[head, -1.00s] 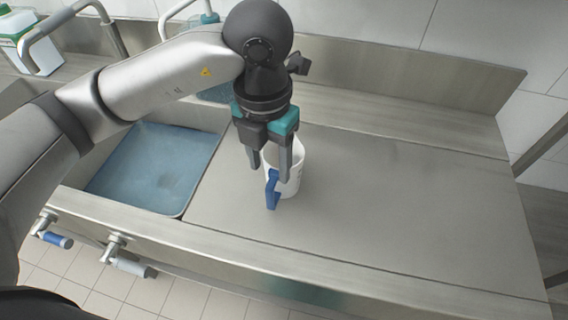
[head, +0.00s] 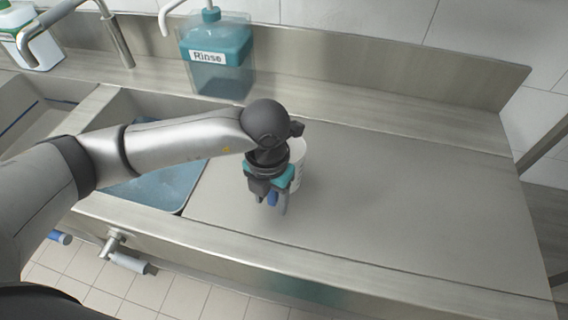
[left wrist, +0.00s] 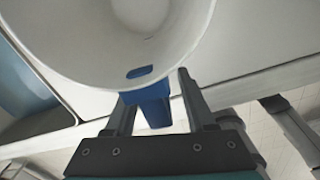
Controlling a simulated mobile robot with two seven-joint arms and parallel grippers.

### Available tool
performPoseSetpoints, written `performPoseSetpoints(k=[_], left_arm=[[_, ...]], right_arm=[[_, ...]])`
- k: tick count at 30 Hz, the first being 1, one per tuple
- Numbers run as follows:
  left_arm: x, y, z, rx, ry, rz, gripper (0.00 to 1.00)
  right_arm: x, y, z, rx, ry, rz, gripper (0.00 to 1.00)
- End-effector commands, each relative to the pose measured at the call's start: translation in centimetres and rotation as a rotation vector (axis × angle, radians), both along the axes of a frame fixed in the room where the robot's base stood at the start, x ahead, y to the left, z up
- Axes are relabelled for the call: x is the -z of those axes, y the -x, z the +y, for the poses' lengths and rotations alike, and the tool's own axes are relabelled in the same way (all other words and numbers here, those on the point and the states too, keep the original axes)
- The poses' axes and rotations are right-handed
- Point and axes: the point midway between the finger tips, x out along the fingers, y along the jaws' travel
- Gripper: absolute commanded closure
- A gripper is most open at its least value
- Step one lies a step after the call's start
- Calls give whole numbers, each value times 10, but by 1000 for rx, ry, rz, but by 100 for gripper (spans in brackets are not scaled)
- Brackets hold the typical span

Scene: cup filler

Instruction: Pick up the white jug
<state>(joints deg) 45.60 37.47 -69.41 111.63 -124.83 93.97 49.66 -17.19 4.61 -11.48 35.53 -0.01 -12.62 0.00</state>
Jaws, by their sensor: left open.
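The white jug (head: 298,165) stands on the steel counter, partly hidden behind my left gripper in the head view. The left wrist view looks down into its open, empty-looking white bowl (left wrist: 110,45). Its blue handle (left wrist: 150,103) lies between the two fingers of my left gripper (left wrist: 155,100). In the head view only a bit of the blue handle (head: 273,198) shows between the fingers of the left gripper (head: 272,200). The left gripper is open, with a gap between the right finger and the handle. My right gripper is not in view.
The steel counter (head: 400,200) is clear to the right of the jug. A sink with blue water (head: 150,185) lies to the left. A teal "Rinse" bottle (head: 217,55) stands behind, and a green-and-white bottle (head: 35,40) stands at the far left. Taps rise along the back.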

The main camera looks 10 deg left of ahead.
Motion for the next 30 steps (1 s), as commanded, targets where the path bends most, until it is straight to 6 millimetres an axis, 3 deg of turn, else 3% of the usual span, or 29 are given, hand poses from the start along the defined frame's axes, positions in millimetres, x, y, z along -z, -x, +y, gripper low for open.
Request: performPoseSetpoints(k=[9,24,30], left_arm=[[8,0,0,0,1,-2,45],[7,0,0,0,2,-2,100],[7,0,0,0,2,-2,100]], right_arm=[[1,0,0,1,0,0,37],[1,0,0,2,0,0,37],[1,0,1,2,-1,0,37]])
